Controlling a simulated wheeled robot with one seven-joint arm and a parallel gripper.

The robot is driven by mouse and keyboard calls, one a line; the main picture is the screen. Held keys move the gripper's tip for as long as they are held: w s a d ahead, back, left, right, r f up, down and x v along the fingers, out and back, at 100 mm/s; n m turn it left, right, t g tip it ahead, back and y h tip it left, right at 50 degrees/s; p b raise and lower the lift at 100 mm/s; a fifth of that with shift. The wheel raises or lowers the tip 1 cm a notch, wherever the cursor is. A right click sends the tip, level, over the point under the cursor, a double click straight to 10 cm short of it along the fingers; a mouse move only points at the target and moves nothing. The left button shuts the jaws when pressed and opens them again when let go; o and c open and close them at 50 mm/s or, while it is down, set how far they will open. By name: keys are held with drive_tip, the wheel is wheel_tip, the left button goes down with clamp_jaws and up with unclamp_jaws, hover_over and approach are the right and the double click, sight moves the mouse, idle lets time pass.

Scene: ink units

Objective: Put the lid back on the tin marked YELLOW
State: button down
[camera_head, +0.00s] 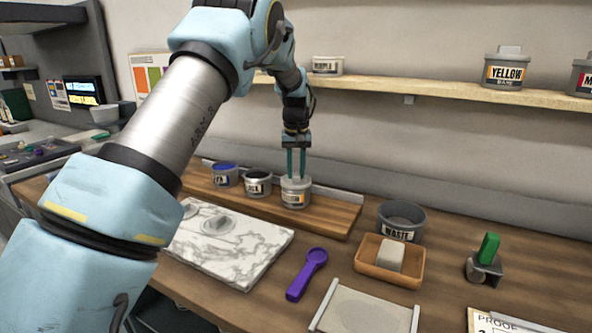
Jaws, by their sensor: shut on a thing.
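A grey tin (295,199) with an orange-yellow label stands at the right part of the wooden board; its label text is too small to read. My gripper (296,175) points down over this tin, its green fingers shut on a grey lid (295,181) at the tin's top. The lid looks level and on or just above the rim; I cannot tell whether it is seated.
Blue (225,177) and black (257,185) ink tins stand open left of the gripped tin. A marble slab (250,255), purple spoon (306,274), WASTE tub (401,222), orange tray (366,272) and green-handled tool (488,250) lie around the bench. The shelf (420,88) runs behind.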

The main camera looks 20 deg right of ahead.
idle(0.9)
drive_tip(key=shift+c, duration=0.5)
unclamp_jaws()
drive_tip(key=shift+r, duration=0.1)
drive_tip(key=shift+r+p, duration=2.7)
drive_tip(key=shift+r, duration=0.75)
clamp_jaws()
